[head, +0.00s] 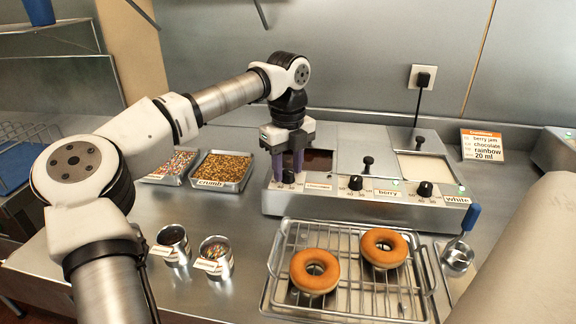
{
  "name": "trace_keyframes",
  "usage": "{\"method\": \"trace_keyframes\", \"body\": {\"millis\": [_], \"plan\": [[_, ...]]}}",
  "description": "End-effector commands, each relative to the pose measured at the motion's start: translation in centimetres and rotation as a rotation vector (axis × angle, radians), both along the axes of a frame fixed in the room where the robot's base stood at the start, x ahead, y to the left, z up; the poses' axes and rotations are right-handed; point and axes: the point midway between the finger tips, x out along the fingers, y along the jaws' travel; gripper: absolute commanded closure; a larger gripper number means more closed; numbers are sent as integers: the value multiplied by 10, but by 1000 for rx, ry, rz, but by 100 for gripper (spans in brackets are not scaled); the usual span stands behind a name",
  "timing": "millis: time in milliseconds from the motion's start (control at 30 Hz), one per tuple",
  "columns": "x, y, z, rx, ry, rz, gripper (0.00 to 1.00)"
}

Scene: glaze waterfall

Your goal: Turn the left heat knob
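The warmer unit (330,208) has a front panel with a row of black heat knobs. The left heat knob (289,176) sits at the panel's left end, by the label reading chocolate. My gripper (288,175) points straight down there, with its two purple fingers apart and one on each side of this knob. I cannot tell whether the fingers press on the knob or only straddle it. The middle knob (355,183) by the berry label and the right knob (425,188) by the white label are clear of my gripper.
A wire rack (340,255) with two doughnuts stands in front of the unit. Trays of toppings (222,172) lie left of it, and two small metal cups (215,257) stand nearer. A blue-handled ladle (462,245) is at the right. A order card (482,146) stands behind.

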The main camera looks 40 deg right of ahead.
Motion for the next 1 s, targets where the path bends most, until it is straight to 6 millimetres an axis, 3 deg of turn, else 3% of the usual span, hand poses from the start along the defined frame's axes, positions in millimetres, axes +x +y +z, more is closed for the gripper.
{"method": "trace_keyframes", "body": {"millis": [100, 467, 1000], "plan": [[0, 0, 0, 1, 0, -1, 51], [0, 0, 7, 1, -1, 0, 51], [-1, -1, 117, -1, -1, -1, 51]]}}
